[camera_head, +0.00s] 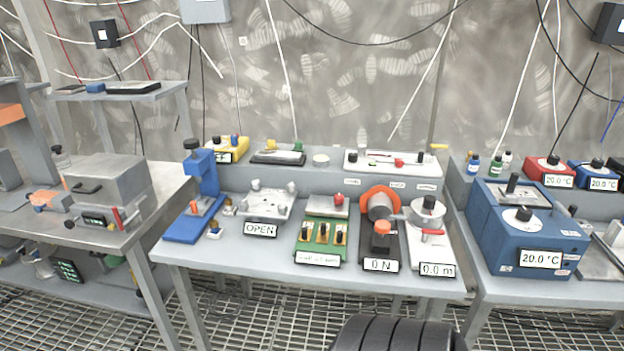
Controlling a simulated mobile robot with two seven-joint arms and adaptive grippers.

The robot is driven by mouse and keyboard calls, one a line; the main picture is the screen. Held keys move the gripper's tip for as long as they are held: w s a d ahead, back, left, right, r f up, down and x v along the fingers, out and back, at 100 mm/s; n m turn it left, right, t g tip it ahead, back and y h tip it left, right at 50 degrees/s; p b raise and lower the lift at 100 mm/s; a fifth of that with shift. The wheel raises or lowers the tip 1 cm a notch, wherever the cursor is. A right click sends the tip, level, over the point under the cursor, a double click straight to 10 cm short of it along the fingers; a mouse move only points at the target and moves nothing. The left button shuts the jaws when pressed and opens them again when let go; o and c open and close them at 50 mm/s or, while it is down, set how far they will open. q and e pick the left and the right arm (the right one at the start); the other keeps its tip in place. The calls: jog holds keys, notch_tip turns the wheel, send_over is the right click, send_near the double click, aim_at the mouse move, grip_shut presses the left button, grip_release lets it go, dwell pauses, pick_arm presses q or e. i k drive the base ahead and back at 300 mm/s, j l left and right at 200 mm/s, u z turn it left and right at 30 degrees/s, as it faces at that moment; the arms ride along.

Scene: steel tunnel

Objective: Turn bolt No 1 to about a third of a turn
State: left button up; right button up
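A light grey plate (263,204) with several knob-like bolt heads near its corners stands on the middle table, above a sign reading OPEN (261,229). One bolt head shows at its upper left (256,184) and one at its upper right (291,187). I cannot read any number on them, so I cannot tell which is bolt No 1, nor how far any is turned. Neither of my grippers is in view.
Left of the plate is a blue stand (209,172). Right of it are a green board (319,238), an orange-ringed device marked 0 N (380,203) and a white device marked 0.0 m (436,245). The floor is open grating.

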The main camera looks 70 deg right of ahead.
aim_at(243, 204)
jog(key=z, duration=1.85)
